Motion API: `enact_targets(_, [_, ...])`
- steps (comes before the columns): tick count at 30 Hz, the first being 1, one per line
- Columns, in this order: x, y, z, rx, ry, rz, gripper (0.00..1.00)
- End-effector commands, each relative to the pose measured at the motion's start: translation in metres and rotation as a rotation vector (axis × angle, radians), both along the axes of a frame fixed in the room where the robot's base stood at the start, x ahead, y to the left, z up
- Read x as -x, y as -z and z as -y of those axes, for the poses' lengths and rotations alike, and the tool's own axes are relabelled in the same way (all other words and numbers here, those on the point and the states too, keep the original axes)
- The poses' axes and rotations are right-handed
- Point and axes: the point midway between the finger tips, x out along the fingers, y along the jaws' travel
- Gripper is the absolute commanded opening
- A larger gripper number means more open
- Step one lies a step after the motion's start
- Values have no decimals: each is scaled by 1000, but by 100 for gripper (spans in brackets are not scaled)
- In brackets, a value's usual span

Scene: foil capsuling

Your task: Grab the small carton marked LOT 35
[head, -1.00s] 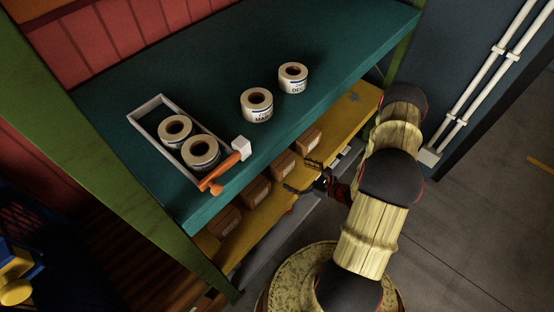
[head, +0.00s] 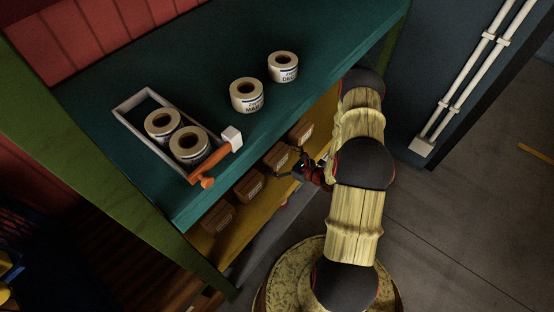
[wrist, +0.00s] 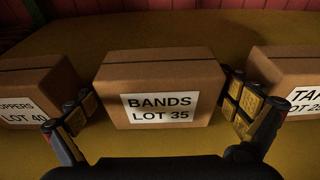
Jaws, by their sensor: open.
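The small brown carton marked BANDS LOT 35 (wrist: 160,83) sits in the middle of the wrist view, its white label facing me. My gripper (wrist: 161,108) is open, with one finger at each side of this carton near its front. Small gaps seem to show between fingers and carton; I cannot tell whether either touches. In the head view my gripper (head: 288,164) is at the lower shelf, at a carton (head: 277,156) that appears to be the same one. Labels there are too small to read.
A carton marked LOT 40 (wrist: 38,88) stands close on the left, and another, its label partly cut off (wrist: 290,75), on the right. All rest on the yellow shelf (wrist: 150,147). The teal upper shelf (head: 200,85) overhangs, holding label rolls and a white tray (head: 130,102).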

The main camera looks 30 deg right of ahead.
Motion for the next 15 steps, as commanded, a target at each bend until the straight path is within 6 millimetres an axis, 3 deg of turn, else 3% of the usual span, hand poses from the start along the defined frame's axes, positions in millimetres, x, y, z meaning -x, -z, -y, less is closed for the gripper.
enact_targets(3, [0,0,0,0,0,0,99])
enact_targets(15, [0,0,0,0,0,0,77])
